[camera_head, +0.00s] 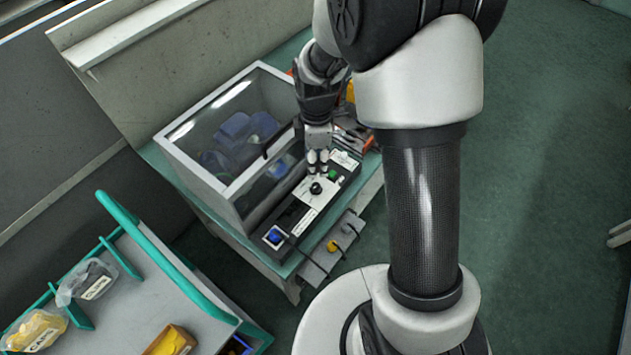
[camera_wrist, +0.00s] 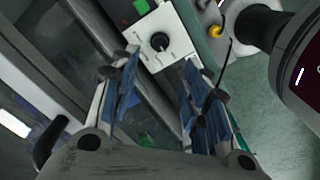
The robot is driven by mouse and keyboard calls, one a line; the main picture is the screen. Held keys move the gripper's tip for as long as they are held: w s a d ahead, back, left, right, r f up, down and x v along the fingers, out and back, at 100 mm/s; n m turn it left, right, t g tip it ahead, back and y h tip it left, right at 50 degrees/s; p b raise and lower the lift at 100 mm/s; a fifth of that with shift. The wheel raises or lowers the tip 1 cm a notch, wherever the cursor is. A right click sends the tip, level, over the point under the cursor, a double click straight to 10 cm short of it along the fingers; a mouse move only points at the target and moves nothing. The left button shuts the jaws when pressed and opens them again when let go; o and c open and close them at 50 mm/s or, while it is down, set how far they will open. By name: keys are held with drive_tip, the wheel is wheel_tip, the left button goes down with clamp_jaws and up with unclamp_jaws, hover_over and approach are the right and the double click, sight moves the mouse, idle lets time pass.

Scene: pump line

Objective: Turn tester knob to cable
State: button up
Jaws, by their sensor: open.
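The tester (camera_head: 298,205) is a long dark box on the green-topped bench, with a white panel on its top. Its black knob (camera_head: 316,188) sits on that panel; in the wrist view the knob (camera_wrist: 160,41) is near the top centre, with small marks around it too small to read. My gripper (camera_head: 318,160) is above the panel, just beyond the knob in the head view. In the wrist view its two blue-padded fingers (camera_wrist: 158,88) are apart with nothing between them. The knob lies ahead of the fingertips, and no contact shows.
A clear-lidded case (camera_head: 225,140) with blue items stands close to the tester's left. A green button (camera_head: 333,174) and a blue socket (camera_head: 274,237) are on the tester. A plate with a yellow knob (camera_head: 332,246) is at the bench's front edge. A teal-railed cart (camera_head: 150,290) stands lower left.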

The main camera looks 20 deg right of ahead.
sight(316, 186)
wheel_tip(316, 186, down, 12)
drive_tip(key=b, duration=0.2)
drive_tip(key=shift+r+b, duration=0.15)
drive_tip(key=shift+b, duration=0.25)
drive_tip(key=shift+c, duration=0.3)
clamp_jaws()
